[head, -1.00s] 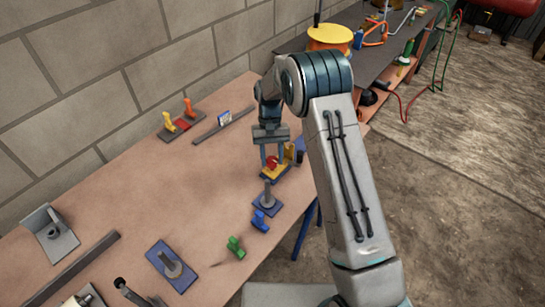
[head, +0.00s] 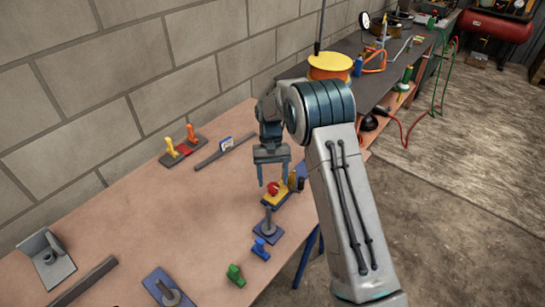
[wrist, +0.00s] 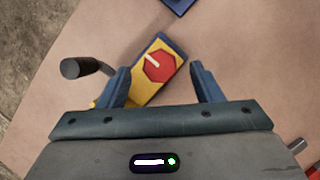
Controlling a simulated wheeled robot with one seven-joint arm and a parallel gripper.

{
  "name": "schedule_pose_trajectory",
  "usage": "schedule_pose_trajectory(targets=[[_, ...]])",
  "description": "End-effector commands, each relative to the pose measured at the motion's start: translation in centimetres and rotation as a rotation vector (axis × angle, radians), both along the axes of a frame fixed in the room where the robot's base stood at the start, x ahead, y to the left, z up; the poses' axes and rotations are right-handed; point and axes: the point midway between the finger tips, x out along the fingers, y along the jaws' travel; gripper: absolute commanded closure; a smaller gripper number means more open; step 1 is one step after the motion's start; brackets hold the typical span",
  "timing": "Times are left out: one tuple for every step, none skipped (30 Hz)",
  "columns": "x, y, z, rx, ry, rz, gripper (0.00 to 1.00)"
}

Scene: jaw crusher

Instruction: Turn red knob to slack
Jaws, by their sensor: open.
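The red knob (head: 273,187) sits on a yellow plate with a blue base (head: 274,200) near the right edge of the table. In the wrist view the knob (wrist: 159,66) is a red octagon with a pale pointer line slanting to the upper left. My gripper (head: 274,183) is open and points down over the knob, with nothing between its fingers. In the wrist view the open fingers (wrist: 160,75) stand to either side of the knob, apart from it. Part of the yellow plate is hidden behind the left finger.
A dark upright post (wrist: 85,68) stands beside the plate. A blue base with a grey post (head: 268,229), a blue piece (head: 261,249) and a green piece (head: 235,275) lie nearer.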

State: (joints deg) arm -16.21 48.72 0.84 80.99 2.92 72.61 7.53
Motion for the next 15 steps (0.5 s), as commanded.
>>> schedule_pose_trajectory(targets=[[0.5, 0.1, 0.9, 0.002, -0.006, 0.0, 0.41], [0.8, 0.1, 1.6, 0.002, -0.006, 0.0, 0.41], [1.1, 0.2, 2.5, 0.002, -0.006, 0.0, 0.41], [1.4, 0.2, 3.2, 0.002, -0.007, 0.0, 0.41], [1.7, 0.2, 3.9, 0.002, -0.006, 0.0, 0.41], [2.1, 0.3, 4.8, 0.002, -0.006, 0.0, 0.41], [2.4, 0.3, 5.5, 0.002, -0.006, 0.0, 0.41], [2.6, 0.4, 6.1, 0.002, -0.006, 0.0, 0.41], [2.9, 0.4, 6.8, 0.001, -0.004, 0.0, 0.41], [3.1, 0.4, 7.4, 0.001, -0.004, 0.0, 0.41], [3.3, 0.5, 7.9, 0.001, -0.004, 0.0, 0.41], [3.5, 0.5, 8.5, 0.0, -0.003, 0.0, 0.41], [3.7, 0.5, 8.9, 0.0, -0.003, 0.0, 0.41], [3.8, 0.5, 9.2, 0.0, -0.002, 0.0, 0.41], [4.0, 0.5, 9.6, 0.0, -0.002, 0.0, 0.41]])
